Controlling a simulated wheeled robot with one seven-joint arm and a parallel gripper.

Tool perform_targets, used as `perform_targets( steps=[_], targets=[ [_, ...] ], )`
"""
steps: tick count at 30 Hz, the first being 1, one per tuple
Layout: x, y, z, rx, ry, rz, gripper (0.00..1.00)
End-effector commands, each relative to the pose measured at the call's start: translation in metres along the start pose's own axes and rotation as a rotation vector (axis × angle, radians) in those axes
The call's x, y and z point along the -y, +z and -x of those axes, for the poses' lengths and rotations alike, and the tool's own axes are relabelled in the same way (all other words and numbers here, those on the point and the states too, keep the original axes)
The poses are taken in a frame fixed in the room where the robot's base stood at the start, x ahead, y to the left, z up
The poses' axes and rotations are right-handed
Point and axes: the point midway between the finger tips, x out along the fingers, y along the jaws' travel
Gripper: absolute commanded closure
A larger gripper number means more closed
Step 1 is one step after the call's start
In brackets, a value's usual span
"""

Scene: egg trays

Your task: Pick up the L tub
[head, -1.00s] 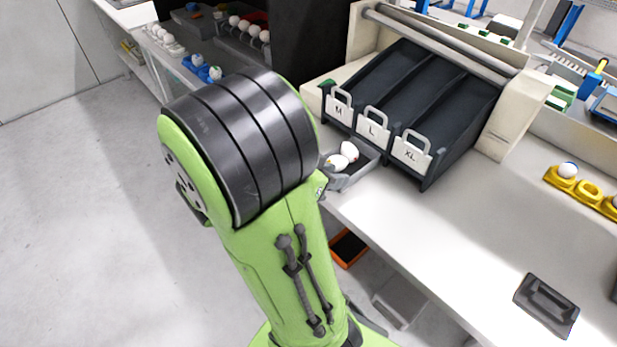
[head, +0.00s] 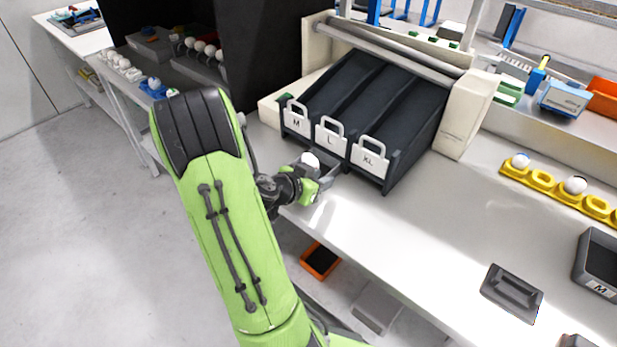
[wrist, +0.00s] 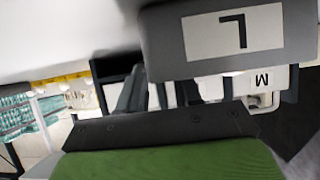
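The L tub is a small grey tub (head: 329,179) on the front edge of the white bench, below the L lane of the dark chute. At least one white egg (head: 310,159) shows in it. In the wrist view its grey wall (wrist: 162,42) with a white L label, upside down, fills the upper right. My gripper (head: 311,188) is at the front of the tub, close to the labelled wall. In the wrist view its dark edge and green body lie below the label. Its fingertips are not clear, and I cannot tell whether they touch the tub.
The dark sloped chute (head: 408,128) with M, L and XL tags stands just behind the tub. A yellow egg holder (head: 542,181), a dark handled block (head: 512,293) and an M tub (head: 600,287) are to the right. The bench front between is clear.

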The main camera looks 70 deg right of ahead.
Motion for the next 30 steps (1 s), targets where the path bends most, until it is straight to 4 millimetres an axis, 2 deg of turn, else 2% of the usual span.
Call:
perform_targets(
  steps=[3,10,17,30],
  targets=[
    [-0.001,0.001,-0.018,0.002,0.002,-0.001,0.67],
    [0.000,0.000,-0.021,0.001,-0.001,0.001,0.67],
    [0.000,0.000,-0.020,0.001,-0.001,0.001,1.00],
    [0.001,-0.002,-0.018,-0.001,-0.002,0.001,1.00]
  ],
)
